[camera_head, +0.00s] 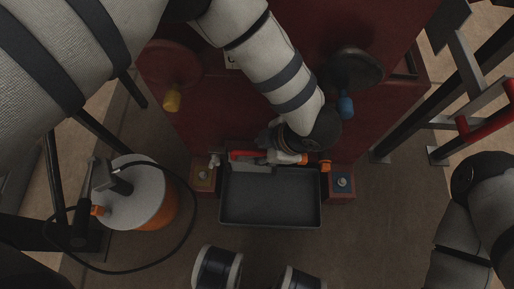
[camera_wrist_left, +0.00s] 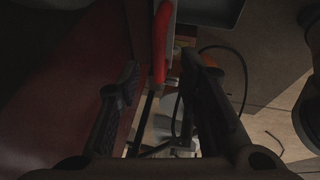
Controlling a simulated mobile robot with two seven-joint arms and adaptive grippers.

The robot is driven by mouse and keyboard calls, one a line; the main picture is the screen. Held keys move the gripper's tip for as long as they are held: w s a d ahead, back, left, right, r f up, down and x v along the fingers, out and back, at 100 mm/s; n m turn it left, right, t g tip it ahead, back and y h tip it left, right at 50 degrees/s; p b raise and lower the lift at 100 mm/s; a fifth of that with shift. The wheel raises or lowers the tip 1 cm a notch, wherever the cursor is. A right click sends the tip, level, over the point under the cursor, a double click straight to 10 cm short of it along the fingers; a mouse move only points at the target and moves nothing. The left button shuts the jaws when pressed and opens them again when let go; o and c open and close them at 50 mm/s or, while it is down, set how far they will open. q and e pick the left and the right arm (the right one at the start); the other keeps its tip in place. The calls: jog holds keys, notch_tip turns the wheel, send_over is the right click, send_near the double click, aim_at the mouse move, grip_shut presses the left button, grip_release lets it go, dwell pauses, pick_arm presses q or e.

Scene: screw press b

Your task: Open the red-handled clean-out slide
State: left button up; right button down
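The red handle (camera_head: 243,155) of the slide runs across the lower front of the dark red machine, just above a grey tray (camera_head: 270,208). My left gripper (camera_head: 266,142) is at that handle, coming down from above, and partly hides it. In the left wrist view, the handle (camera_wrist_left: 161,40) comes in from the top and its end lies between the two spread fingers of my left gripper (camera_wrist_left: 160,70). A gap shows beside the handle, so the fingers look open; contact is unclear. My right arm (camera_head: 480,215) shows at the lower right, but its gripper cannot be seen.
Handwheels with a yellow knob (camera_head: 172,100) and a blue knob (camera_head: 346,107) stick out of the machine. A white-topped orange canister (camera_head: 150,190) with a black hose stands at left. A metal frame with a red bar (camera_head: 488,122) is at right. Floor right of the tray is clear.

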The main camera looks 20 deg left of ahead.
aim_at(253, 152)
pick_arm(q)
jog(key=x, duration=0.3)
jog(key=shift+a+f+b, duration=0.1)
jog(key=shift+f+b, duration=0.2)
jog(key=shift+b, duration=0.05)
jog(key=shift+w, duration=0.1)
pick_arm(e)
jog(key=shift+s+f, duration=0.1)
jog(key=shift+f, duration=0.35)
jog(key=shift+a, duration=0.1)
pick_arm(q)
grip_shut()
jog(key=shift+r, duration=0.15)
pick_arm(e)
jog(key=shift+r, duration=0.1)
